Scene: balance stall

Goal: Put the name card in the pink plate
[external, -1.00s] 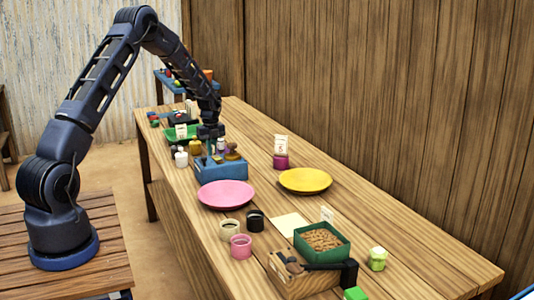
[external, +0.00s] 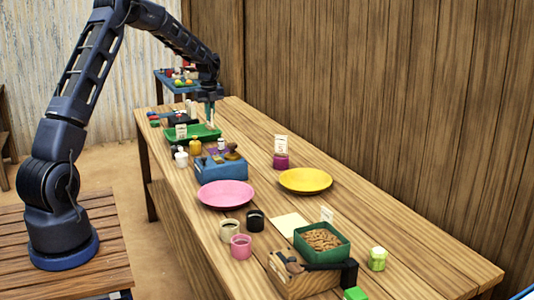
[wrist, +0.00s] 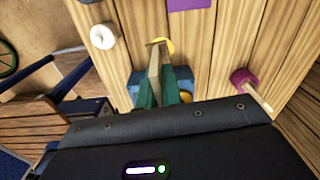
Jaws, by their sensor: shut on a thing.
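The pink plate (external: 225,195) lies empty on the near side of the long table. My gripper (external: 210,118) is raised above the table by the green tray, behind and left of the plate. In the wrist view its teal fingers (wrist: 163,92) are shut on a thin pale flat thing (wrist: 154,66), seen almost edge-on. I cannot tell from its face whether this is the name card.
A blue caddy (external: 222,172) with several items stands between gripper and pink plate. A yellow plate (external: 305,180) is right of it. Cups (external: 241,246), a green box of brown bits (external: 346,247) and a wooden crate (external: 305,287) stand nearer. The table's far right side is clear.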

